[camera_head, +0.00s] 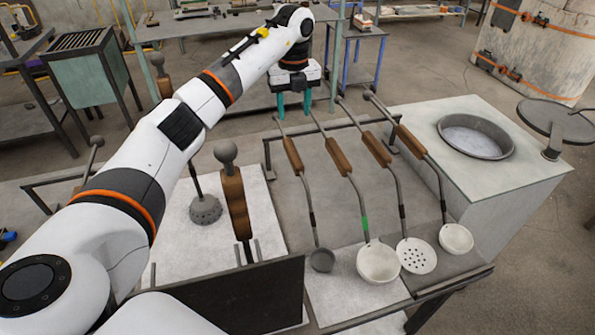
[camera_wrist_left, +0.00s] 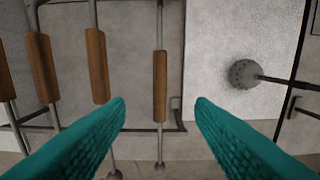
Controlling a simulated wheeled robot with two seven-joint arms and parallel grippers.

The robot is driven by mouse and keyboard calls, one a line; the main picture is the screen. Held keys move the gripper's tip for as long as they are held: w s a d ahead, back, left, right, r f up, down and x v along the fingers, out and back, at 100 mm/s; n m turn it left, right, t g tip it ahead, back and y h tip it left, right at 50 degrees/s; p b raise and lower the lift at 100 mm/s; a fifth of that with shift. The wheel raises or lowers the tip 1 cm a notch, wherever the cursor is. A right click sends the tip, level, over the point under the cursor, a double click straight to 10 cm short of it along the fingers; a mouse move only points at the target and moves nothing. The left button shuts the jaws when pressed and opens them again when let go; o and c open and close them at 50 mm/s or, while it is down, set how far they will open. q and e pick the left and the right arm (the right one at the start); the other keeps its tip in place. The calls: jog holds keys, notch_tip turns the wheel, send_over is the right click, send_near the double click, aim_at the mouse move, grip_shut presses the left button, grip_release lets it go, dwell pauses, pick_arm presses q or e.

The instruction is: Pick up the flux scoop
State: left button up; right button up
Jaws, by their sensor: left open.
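The flux scoop appears to be the leftmost of the long-handled tools in the head view, with a small dark grey cup (camera_head: 321,261) and a brown wooden grip (camera_head: 293,155). It leans with its handle end on a low rail. My left gripper (camera_head: 294,107) is open and empty, beyond the handle ends, teal fingers pointing down. In the left wrist view the scoop's wooden grip (camera_wrist_left: 160,80) runs upright in the picture between the open fingers (camera_wrist_left: 160,105), apart from them. My right gripper is not in view.
To the right lie a ladle with a green band (camera_head: 378,263), a perforated skimmer (camera_head: 416,256) and a smaller ladle (camera_head: 456,239). A perforated bell tool (camera_head: 205,210) stands left. A box with a round pot (camera_head: 476,137) is at the right. A dark panel (camera_head: 245,297) is in front.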

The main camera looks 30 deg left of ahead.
pick_arm(q)
notch_tip(320, 180, down, 4)
jog(key=b, duration=0.2)
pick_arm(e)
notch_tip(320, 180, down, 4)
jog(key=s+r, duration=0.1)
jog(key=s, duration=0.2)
pick_arm(q)
jog(key=p, duration=0.2)
send_over(295, 154)
notch_tip(295, 154, down, 5)
jog(key=shift+w+f, duration=0.1)
jog(key=shift+f, duration=1)
jog(key=f, duration=0.1)
jog(key=f+p, duration=0.1)
jog(key=f, duration=0.1)
jog(key=shift+s+f+p, duration=0.25)
jog(key=shift+f+p, duration=0.05)
jog(key=shift+p, duration=0.05)
jog(key=shift+w+f, duration=0.1)
jog(key=shift+f, duration=0.25)
jog(key=shift+r, duration=0.1)
grip_shut()
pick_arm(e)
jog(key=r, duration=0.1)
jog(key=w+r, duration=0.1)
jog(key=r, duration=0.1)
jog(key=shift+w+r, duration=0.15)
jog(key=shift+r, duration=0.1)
